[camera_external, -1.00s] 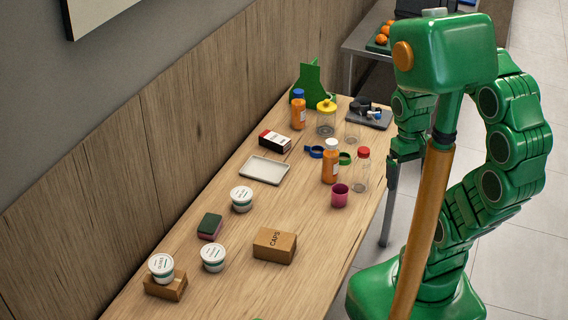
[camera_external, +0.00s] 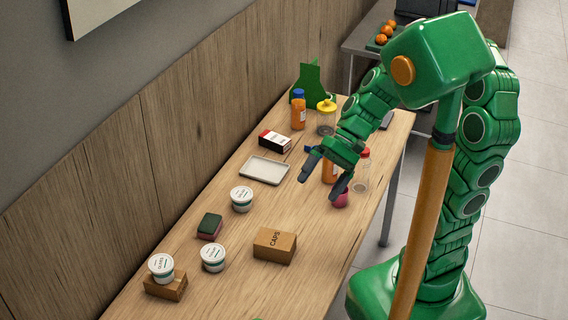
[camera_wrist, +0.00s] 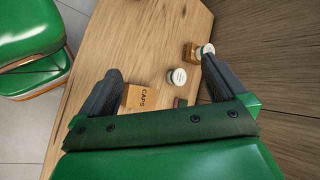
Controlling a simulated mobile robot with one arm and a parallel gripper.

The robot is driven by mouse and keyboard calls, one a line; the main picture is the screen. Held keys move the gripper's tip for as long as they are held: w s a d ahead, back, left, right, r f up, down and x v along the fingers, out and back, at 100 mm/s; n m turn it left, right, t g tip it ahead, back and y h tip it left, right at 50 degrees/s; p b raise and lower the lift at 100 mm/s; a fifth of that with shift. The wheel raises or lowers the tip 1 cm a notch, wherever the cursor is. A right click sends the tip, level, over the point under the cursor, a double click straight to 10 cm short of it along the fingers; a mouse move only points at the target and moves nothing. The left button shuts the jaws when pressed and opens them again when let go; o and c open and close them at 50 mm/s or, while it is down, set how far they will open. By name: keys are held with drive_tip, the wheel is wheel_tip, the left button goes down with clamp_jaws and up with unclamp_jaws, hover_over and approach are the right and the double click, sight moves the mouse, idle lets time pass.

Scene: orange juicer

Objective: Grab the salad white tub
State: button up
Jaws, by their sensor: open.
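Three white tubs with printed lids are on the table; the labels are too small to tell which is salad. One tub (camera_external: 242,198) stands near the tray, one (camera_external: 213,257) stands nearer the front, and one (camera_external: 161,267) sits on a small cardboard box. Two tubs show in the wrist view, one on the table (camera_wrist: 177,76) and one on the box (camera_wrist: 206,50); the third is not visible there. My gripper (camera_external: 320,187) is open and empty above the table, to the right of the tubs. Its spread fingers also show in the wrist view (camera_wrist: 160,68).
A CAPS box (camera_external: 274,246) and a green-and-pink sponge (camera_external: 209,226) lie among the tubs. A pale tray (camera_external: 264,170) lies behind them. A wooden wall borders the table's left side.

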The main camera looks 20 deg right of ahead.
sight(242, 193)
drive_tip(key=w+a+f+m+t+y, duration=0.1)
drive_tip(key=w+a+m+t+y, duration=0.3)
drive_tip(key=w, duration=0.5)
drive_tip(key=w+a+f+m+t+y, duration=0.1)
drive_tip(key=w+a+f+m+y, duration=0.15)
drive_tip(key=w+a+m, duration=0.6)
drive_tip(key=w+d+f+m+t+h, duration=0.1)
drive_tip(key=w+d+f+m+t, duration=0.1)
drive_tip(key=f, duration=0.5)
drive_tip(key=w+d+f+m+t+h, duration=0.1)
drive_tip(key=w+d+f+m+t, duration=0.1)
drive_tip(key=w+f+m, duration=0.3)
drive_tip(key=w+d+f+m+t+h, duration=0.1)
drive_tip(key=w+f+m, duration=0.3)
drive_tip(key=f, duration=0.5)
drive_tip(key=shift+w+d+f+t+h, duration=0.2)
drive_tip(key=shift+w+d+t+h, duration=0.15)
drive_tip(key=shift+d+t, duration=0.3)
drive_tip(key=shift+x, duration=1.05)
drive_tip(key=shift+w+d+x, duration=0.15)
drive_tip(key=shift+w+x, duration=0.05)
drive_tip(key=shift+x, duration=0.85)
drive_tip(key=shift+w+d+x, duration=0.1)
drive_tip(key=shift+w+x, duration=0.05)
drive_tip(key=shift+x, duration=1.7)
drive_tip(key=shift+c, duration=0.3)
